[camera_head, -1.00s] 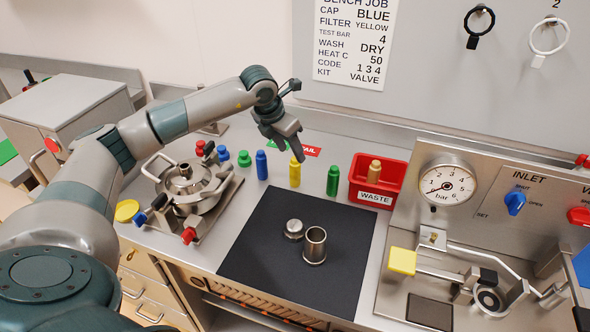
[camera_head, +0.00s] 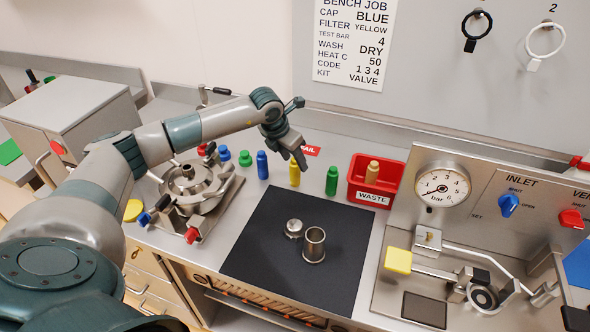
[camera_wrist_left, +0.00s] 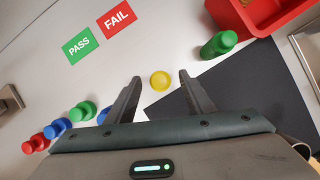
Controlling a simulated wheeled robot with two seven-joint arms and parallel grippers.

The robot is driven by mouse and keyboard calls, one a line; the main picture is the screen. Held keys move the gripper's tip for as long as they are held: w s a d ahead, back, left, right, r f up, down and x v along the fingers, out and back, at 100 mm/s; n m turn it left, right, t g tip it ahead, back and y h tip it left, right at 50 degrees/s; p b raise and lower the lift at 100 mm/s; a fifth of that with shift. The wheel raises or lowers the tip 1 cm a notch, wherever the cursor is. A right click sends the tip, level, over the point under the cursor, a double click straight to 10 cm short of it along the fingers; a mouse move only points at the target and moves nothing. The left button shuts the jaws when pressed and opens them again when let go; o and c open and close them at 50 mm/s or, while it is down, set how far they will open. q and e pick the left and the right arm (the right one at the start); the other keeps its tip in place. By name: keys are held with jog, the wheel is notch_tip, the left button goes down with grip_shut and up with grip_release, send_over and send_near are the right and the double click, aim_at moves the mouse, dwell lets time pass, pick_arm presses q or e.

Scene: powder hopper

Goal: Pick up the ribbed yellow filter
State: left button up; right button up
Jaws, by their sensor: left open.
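The yellow filter (camera_head: 294,174) stands upright on the bench, between a blue filter (camera_head: 262,165) and a green filter (camera_head: 331,181). In the left wrist view its round yellow top (camera_wrist_left: 159,80) shows between the two fingertips, just beyond them. My left gripper (camera_head: 296,160) is open and empty, pointing down right above and in front of the yellow filter in the head view. It also shows in the left wrist view (camera_wrist_left: 160,80), with its fingers apart on either side of the yellow top. I cannot see contact. My right gripper is not in view.
A red waste bin (camera_head: 370,198) holding a tan filter stands to the right. A black mat (camera_head: 260,250) in front carries a metal cap and a metal cylinder. A metal clamp fixture (camera_head: 190,190) stands left. PASS (camera_wrist_left: 79,44) and FAIL (camera_wrist_left: 117,17) labels lie behind.

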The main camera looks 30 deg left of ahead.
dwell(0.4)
pick_arm(q)
grip_shut()
jog(key=shift+r, duration=0.1)
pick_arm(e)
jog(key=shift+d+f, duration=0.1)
